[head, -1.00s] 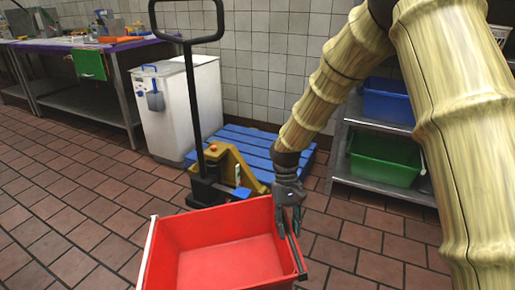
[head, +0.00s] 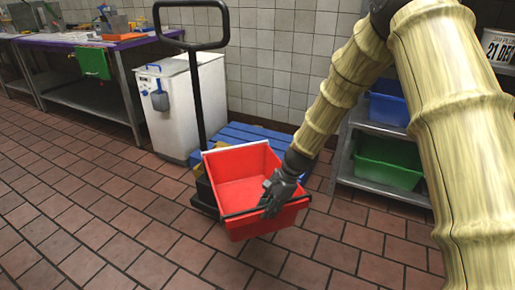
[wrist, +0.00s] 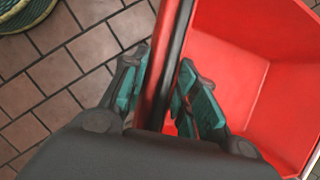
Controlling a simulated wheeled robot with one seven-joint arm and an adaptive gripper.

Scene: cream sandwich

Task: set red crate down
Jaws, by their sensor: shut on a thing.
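The red crate (head: 240,172) hangs in front of the pallet jack and blue pallet in the head view, its open top tipped toward me. It looks empty. My gripper (head: 277,200) is shut on the crate's near rim, toward its right side. In the wrist view my gripper (wrist: 160,95) has a finger on each side of the dark and red rim, and the crate's red inside (wrist: 235,50) shows to the right. Whether the crate's underside touches anything is hidden.
The blue pallet (head: 262,138) and pallet jack handle (head: 194,80) stand behind the crate. A white bin (head: 175,115) is beside them. A rack with a blue crate (head: 388,109) and green crate (head: 388,170) is at right. Tiled floor (head: 90,220) is clear at left.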

